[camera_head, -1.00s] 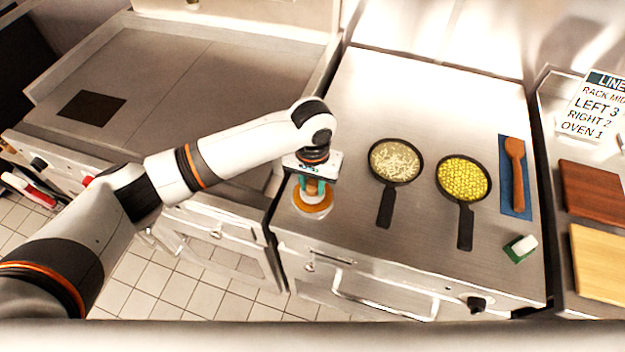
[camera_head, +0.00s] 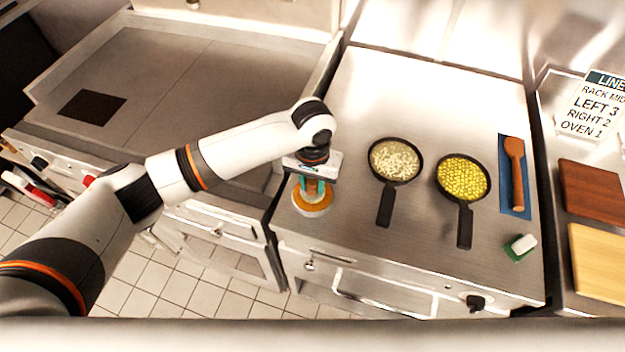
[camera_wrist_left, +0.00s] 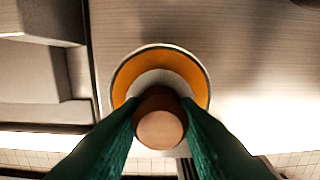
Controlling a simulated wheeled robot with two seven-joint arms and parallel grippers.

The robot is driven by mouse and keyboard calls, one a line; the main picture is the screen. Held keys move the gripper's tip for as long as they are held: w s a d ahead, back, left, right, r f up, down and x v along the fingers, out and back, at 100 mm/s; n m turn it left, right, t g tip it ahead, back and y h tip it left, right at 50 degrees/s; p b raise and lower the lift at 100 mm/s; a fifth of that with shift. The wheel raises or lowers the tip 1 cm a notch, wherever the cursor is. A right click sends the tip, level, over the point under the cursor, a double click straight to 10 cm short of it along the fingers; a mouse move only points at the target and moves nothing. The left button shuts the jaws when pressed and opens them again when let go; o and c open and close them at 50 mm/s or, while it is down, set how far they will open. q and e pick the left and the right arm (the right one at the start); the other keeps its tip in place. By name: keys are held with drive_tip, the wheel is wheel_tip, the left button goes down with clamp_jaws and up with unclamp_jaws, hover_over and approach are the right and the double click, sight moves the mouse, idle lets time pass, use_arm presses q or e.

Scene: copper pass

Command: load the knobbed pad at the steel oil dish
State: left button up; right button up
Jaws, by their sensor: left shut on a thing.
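The steel oil dish (camera_head: 299,206) stands at the left front of the steel counter, with orange oil inside its round rim. In the left wrist view the dish (camera_wrist_left: 204,72) lies straight below the fingers. My left gripper (camera_head: 316,190) is over the dish, its green fingers shut on the brown knob of the knobbed pad (camera_wrist_left: 160,128). The pad's pale disc shows behind the knob, within the orange oil's outline. The knob and fingers hide part of it, and I cannot tell whether it touches the oil. My right gripper is out of view.
Right of the dish stand a pan of pale shreds (camera_head: 395,160) and a pan of yellow pieces (camera_head: 463,180), handles toward the front. A wooden spatula (camera_head: 515,170) lies on a blue mat (camera_head: 505,195). A green-and-white sponge (camera_head: 520,247) lies near the front right.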

sight(311, 182)
use_arm(q)
drive_tip(key=shift+s+f+p, duration=0.1)
drive_tip(key=shift+f+p, duration=0.05)
drive_tip(key=shift+p, duration=0.25)
idle(1.4)
wheel_tip(311, 182, up, 7)
drive_tip(key=p, duration=0.8)
drive_tip(key=shift+p, duration=0.3)
idle(0.4)
drive_tip(key=shift+a, duration=0.15)
drive_tip(key=s+a+n+b, duration=0.1)
drive_tip(key=s+a+b, duration=0.2)
drive_tip(key=a, duration=0.3)
drive_tip(key=s+a+n+b, duration=0.1)
drive_tip(key=s+a+b, duration=0.2)
drive_tip(key=a+b, duration=0.3)
drive_tip(key=s+a+r+n+b, duration=0.1)
drive_tip(key=s+a+b, duration=0.2)
drive_tip(key=a, duration=0.3)
drive_tip(key=shift+s+a+n+b, duration=0.3)
drive_tip(key=shift+s+b, duration=0.05)
drive_tip(key=shift+b, duration=0.35)
